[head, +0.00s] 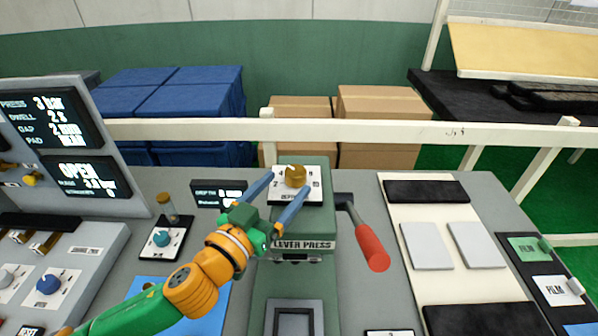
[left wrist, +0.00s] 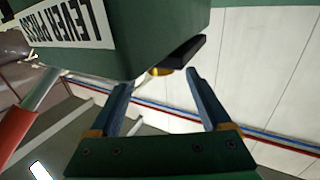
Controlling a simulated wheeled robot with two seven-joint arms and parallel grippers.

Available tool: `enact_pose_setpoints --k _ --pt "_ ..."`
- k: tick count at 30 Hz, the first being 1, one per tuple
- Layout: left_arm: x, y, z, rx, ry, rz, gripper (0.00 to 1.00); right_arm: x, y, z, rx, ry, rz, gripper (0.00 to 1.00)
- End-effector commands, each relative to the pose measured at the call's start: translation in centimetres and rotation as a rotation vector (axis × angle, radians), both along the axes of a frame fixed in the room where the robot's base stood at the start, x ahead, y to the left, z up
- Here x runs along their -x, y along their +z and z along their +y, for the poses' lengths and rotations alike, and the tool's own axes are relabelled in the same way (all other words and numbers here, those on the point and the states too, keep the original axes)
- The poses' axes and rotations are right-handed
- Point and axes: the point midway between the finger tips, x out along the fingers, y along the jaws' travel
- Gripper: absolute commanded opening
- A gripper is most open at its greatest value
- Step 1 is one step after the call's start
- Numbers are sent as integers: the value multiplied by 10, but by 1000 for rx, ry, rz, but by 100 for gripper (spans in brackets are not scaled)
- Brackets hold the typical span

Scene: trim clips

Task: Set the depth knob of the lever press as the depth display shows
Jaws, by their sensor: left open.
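The green lever press (head: 300,262) stands in the middle of the bench. Its brass depth knob (head: 295,174) sits on a white dial plate (head: 312,197) on top. The dial's marks are partly hidden and too small to read surely. The dark depth display (head: 205,187) stands left of the press; my gripper covers part of it and its number is unclear. My left gripper (head: 289,181) is open and empty, its blue fingertips near the dial plate on either side of the knob. In the left wrist view, a bit of the brass knob (left wrist: 160,71) shows beyond the fingertips. My right gripper is not in view.
The red-handled lever (head: 372,248) sticks out right of the press. Grey pads (head: 427,246) lie on a white board at right. A white rail (head: 350,132) runs behind.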

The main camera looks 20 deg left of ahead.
Motion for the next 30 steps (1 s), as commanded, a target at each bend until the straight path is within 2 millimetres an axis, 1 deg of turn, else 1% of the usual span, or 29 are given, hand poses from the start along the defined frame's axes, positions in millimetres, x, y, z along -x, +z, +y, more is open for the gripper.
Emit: enact_pose_setpoints --k 1,2,3,6,9,13,19,20,21,23,24,26,27,28,29,30 --pt "-6 -1 -1 -2 1 -5 82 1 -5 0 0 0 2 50" --pt "-13 4 -2 0 4 -1 82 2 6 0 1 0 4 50" --pt "-21 6 -4 1 3 0 82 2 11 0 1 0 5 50" --pt "-36 4 -7 0 3 0 82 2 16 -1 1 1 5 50" --pt "-45 2 -10 1 2 1 82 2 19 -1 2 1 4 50" --pt "-49 0 -11 0 1 2 82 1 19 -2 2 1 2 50" --pt "-50 -1 -11 0 1 2 82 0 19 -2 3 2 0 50" --pt "-50 -1 -11 0 1 2 76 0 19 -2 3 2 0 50" --pt "-50 -1 -11 0 1 2 65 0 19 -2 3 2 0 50" --pt "-50 -1 -11 0 1 2 49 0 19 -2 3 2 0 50" --pt "-50 0 -11 0 1 2 38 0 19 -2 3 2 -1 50" --pt "-49 0 -11 0 1 2 22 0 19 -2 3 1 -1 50" --pt "-49 0 -11 0 1 2 11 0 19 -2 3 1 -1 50" --pt "-49 0 -11 0 1 2 3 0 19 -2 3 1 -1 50" --pt "-49 0 -11 0 1 2 0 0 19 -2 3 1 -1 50" --pt "-49 0 -11 0 1 2 0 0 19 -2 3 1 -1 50"
